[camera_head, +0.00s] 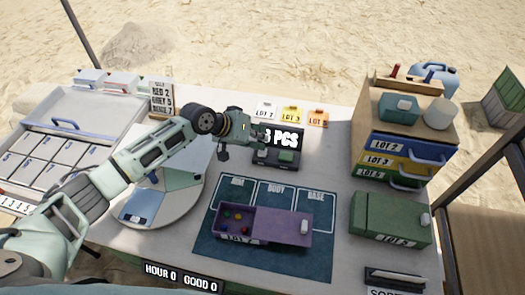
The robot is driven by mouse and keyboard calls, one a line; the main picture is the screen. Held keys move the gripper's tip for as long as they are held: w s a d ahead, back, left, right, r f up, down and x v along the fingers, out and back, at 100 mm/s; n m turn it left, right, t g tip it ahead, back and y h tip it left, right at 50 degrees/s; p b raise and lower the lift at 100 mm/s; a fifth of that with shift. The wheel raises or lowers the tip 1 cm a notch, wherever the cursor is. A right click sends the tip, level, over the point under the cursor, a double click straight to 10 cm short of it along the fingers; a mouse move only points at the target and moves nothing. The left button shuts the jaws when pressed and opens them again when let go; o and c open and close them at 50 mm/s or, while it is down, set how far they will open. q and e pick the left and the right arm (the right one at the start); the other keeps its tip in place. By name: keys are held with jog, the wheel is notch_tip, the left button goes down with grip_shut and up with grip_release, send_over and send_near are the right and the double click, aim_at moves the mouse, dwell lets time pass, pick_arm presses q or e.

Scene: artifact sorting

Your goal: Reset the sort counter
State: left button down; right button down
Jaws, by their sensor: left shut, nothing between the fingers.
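A black counter display (286,138) with white text ending in "PCS" stands at the back middle of the table. A digit before "PCS" is partly covered by my gripper and looks like a 3. In front of the display is a dark unit (275,157) with greenish button-like tops. My left gripper (260,137) is shut and empty, at the left edge of the display and just above the dark unit. I cannot tell whether it touches either one. My right gripper is not in view.
A blue mat (207,250) marked RIM, BODY, BASE carries an open purple box (285,224). A round sorting plate (195,203) lies under my left arm. At right are a drawer cabinet (367,120) and green case (385,213). A front sign (180,277) reads HOUR 0, GOOD 0.

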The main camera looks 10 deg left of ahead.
pick_arm(q)
jog(key=shift+f, duration=0.55)
dwell(0.4)
jog(key=shift+r, duration=0.1)
jog(key=shift+r+p, duration=0.7)
jog(key=shift+r, duration=0.15)
notch_tip(320, 180, up, 5)
jog(key=p, duration=0.5)
jog(key=shift+r, duration=0.1)
dwell(0.7)
